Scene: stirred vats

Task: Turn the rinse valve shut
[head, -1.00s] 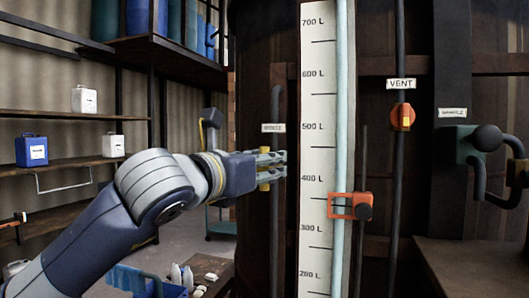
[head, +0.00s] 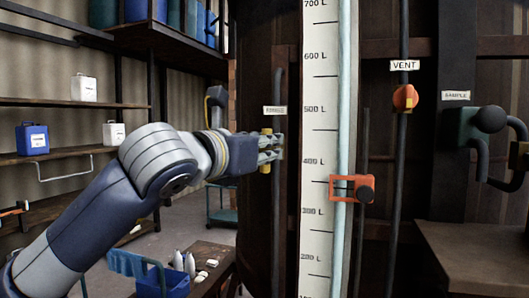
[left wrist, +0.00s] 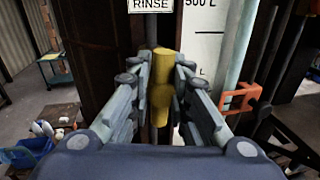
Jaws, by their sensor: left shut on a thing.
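The rinse valve has a yellow handle (head: 266,133) on a dark vertical pipe, below the RINSE label (head: 275,110). The left wrist view shows the handle (left wrist: 163,66) upright, roughly in line with the pipe, with the label (left wrist: 152,5) above it. My left gripper (head: 270,149) is shut on the handle, with a finger on each side; it also shows in the left wrist view (left wrist: 162,92). The fingers hide part of the handle and the valve body behind it. My right gripper is not in view.
A white litre scale (head: 318,130) with an orange marker (head: 344,182) stands right of the valve. The vent valve (head: 405,97) and sample valve (head: 474,128) are farther right. Shelves (head: 60,153) and a blue crate (head: 165,284) are at the left.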

